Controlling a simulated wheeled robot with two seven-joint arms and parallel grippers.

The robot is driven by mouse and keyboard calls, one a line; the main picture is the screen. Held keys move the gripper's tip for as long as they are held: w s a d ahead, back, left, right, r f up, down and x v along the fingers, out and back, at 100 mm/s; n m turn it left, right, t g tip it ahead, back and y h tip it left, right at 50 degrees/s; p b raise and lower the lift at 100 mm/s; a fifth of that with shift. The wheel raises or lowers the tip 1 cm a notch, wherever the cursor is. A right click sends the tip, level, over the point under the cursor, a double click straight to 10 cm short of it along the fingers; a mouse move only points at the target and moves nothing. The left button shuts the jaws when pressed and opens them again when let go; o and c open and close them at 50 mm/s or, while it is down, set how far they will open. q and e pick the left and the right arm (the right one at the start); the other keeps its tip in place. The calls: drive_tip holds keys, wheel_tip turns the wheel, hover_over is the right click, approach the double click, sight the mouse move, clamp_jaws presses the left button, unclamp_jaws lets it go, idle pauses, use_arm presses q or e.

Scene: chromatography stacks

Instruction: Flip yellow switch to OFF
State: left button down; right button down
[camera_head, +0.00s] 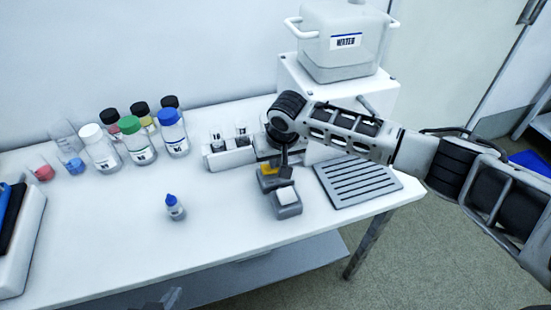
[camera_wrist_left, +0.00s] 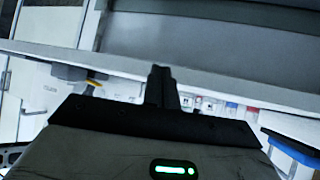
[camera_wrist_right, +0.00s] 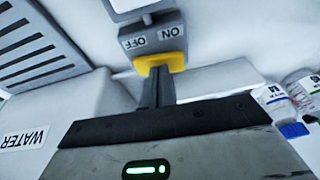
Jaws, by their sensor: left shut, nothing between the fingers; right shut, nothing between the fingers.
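The yellow switch (camera_head: 268,169) sits on a small grey box at the front of the bench, beside the white switch (camera_head: 287,195). In the right wrist view the yellow switch (camera_wrist_right: 174,60) is just beyond my right fingertips, with the OFF label (camera_wrist_right: 133,43) and ON label (camera_wrist_right: 170,33) beside it. My right gripper (camera_wrist_right: 158,72) is shut and empty, pointing down at the yellow switch; I cannot tell whether it touches. The fingertips cover part of the switch, and its tilt is unclear. My left gripper (camera_wrist_left: 161,72) is shut and empty, low near the table's front edge.
A slotted grey plate (camera_head: 357,181) lies right of the switches. A water tank (camera_head: 344,58) stands behind on a white unit. Several bottles stand at the back left, and a small blue-capped bottle (camera_head: 175,208) is nearer the front.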

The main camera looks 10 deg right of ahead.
drive_tip(key=r+p, duration=0.2)
drive_tip(key=r, duration=0.1)
drive_tip(key=shift+d+r+p, duration=0.2)
drive_tip(key=shift+r+p, duration=0.05)
drive_tip(key=shift+p, duration=0.15)
drive_tip(key=s+d+r, duration=0.2)
drive_tip(key=d+r, duration=0.1)
drive_tip(key=r, duration=0.6)
drive_tip(key=shift+s+r+b, duration=0.25)
drive_tip(key=shift+r+b, duration=0.05)
drive_tip(key=shift+b, duration=0.15)
drive_tip(key=s+a+f+n+y, duration=0.1)
drive_tip(key=s+a+f, duration=0.25)
drive_tip(key=s, duration=0.35)
drive_tip(key=s+a+f+n+y, duration=0.2)
drive_tip(key=s+a+f, duration=0.1)
drive_tip(key=s+f, duration=0.3)
drive_tip(key=s+d+f+m+h, duration=0.2)
drive_tip(key=s+d+h, duration=0.1)
drive_tip(key=s+d, duration=1.05)
drive_tip(key=w+a+f+t+y, duration=0.2)
drive_tip(key=w+a+f+t, duration=0.1)
drive_tip(key=a+f+t, duration=0.3)
wheel_tip(320, 180, down, 3)
drive_tip(key=shift+w+a+r+n+t, duration=0.2)
drive_tip(key=shift+w+a+n+t, duration=0.1)
drive_tip(key=shift+w+t, duration=0.1)
